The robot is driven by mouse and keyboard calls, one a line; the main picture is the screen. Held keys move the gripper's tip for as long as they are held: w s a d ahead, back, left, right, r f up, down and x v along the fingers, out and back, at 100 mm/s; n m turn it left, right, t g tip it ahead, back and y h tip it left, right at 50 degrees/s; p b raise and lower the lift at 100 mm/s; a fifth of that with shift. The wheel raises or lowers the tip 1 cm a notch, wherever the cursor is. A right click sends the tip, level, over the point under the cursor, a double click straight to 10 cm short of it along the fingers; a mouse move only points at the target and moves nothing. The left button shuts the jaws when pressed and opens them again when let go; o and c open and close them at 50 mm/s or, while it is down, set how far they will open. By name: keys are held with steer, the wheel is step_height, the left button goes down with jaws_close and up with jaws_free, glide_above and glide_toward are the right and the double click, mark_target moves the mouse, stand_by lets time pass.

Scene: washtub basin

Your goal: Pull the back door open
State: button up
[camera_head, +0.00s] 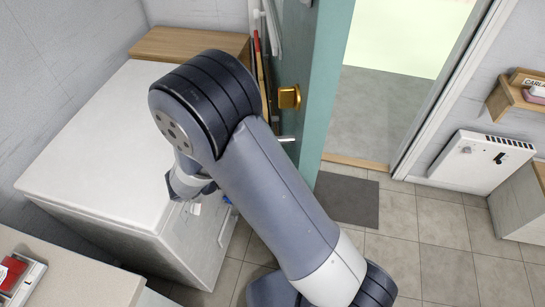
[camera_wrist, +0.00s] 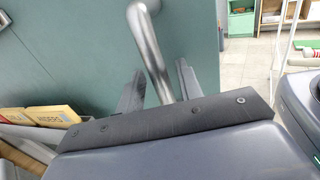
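The teal back door (camera_head: 323,90) stands partly open beside a doorway in the head view, its edge toward me. A brass-coloured fitting (camera_head: 289,97) sits on it, and a short silver piece shows below, partly behind my arm. In the wrist view the door's teal face (camera_wrist: 60,60) fills the left and middle. A curved silver handle (camera_wrist: 148,50) comes down from it between the two dark fingers of my gripper (camera_wrist: 160,68). The fingers stand apart, one on each side of the handle, with a visible gap at the left. My arm hides the fingertips in the head view.
A white chest-like unit (camera_head: 100,130) stands left of my arm, with a wooden top (camera_head: 190,44) behind it. A grey mat (camera_head: 348,199) lies on the tiled floor by the doorway. A white wall heater (camera_head: 482,160) hangs at right. Tiled floor (camera_head: 425,250) is clear at lower right.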

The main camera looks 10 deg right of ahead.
steer(key=s+a+p, duration=0.1)
steer(key=a+p, duration=0.3)
steer(key=a, duration=0.6)
steer(key=shift+s+a, duration=0.3)
steer(key=shift+a, duration=0.05)
steer(key=shift+f, duration=0.1)
